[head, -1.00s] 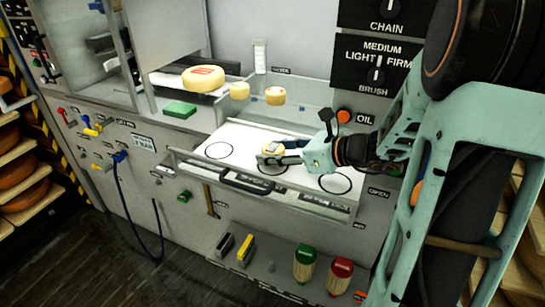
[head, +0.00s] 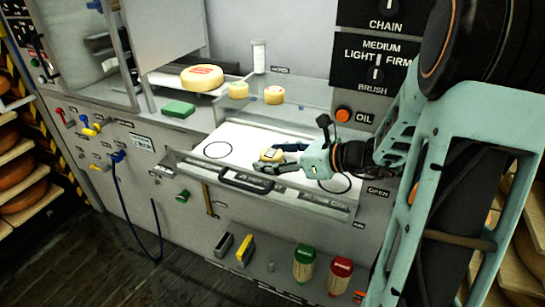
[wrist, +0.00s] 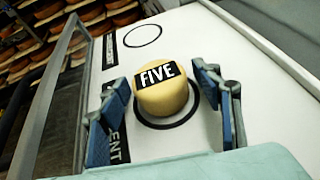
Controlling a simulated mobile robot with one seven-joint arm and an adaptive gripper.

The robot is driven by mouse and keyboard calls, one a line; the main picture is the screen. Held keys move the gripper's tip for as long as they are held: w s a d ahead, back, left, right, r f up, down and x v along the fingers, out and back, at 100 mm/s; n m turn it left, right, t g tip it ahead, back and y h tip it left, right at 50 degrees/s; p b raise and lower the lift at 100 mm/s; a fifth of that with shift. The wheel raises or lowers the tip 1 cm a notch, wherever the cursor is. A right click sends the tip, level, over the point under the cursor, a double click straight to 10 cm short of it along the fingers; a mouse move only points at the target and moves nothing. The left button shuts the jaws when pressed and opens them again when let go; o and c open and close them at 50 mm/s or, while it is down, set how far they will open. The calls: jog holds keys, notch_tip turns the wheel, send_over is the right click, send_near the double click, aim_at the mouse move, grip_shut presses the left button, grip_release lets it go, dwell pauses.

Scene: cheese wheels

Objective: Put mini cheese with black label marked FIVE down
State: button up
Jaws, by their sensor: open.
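The mini cheese with the black label marked FIVE (wrist: 165,98) stands upright on the white drawer surface, over a printed black circle, in the wrist view. In the head view the same small yellow cheese (head: 271,155) is partly hidden by my gripper (head: 276,158). My gripper (wrist: 165,112) is open, with one blue finger on each side of the cheese and gaps between fingers and cheese. The white surface (head: 237,136) is the top of a pulled-out drawer with a dark handle.
Another printed circle (head: 218,150) lies empty at the left of the drawer. Two small cheeses (head: 238,90) and a larger wheel with a red label (head: 202,77) sit behind. A green block (head: 178,110) lies on the left ledge. Red and green brushes stand below.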

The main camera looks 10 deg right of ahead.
jog(key=v, duration=1.2)
jog(key=shift+p, duration=0.4)
